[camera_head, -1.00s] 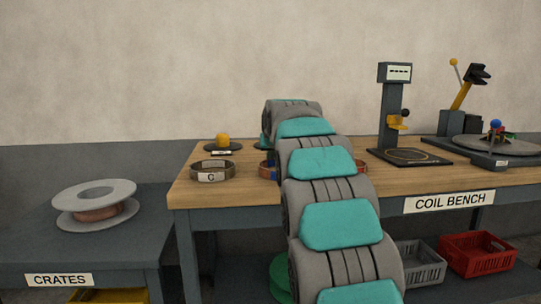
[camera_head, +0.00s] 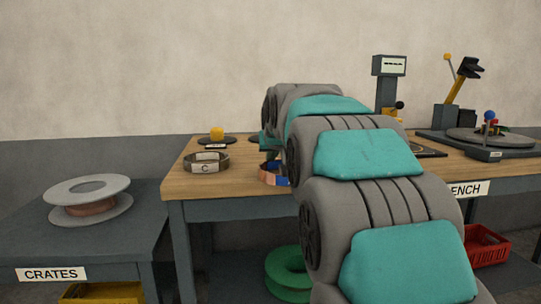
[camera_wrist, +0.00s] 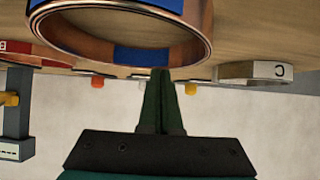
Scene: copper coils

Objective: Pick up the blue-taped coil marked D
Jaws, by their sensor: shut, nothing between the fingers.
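The blue-taped copper coil (camera_wrist: 185,55) fills the upper part of the wrist view, with a blue tape patch on its inner wall. No letter D is readable on it. In the head view the coil (camera_head: 268,173) lies on the wooden bench, mostly hidden by my arm. My gripper (camera_wrist: 161,72) is shut and empty. Its fingertips appear at the coil's lower rim in the wrist picture; I cannot tell whether they touch it. The fingers are hidden in the head view.
A coil marked C (camera_head: 206,163) lies left of the blue-taped one. A red-taped coil (camera_wrist: 35,54) shows at the left in the wrist view. A yellow-knobbed item (camera_head: 217,136) stands behind coil C. A scale stand (camera_head: 389,82) is at the back right.

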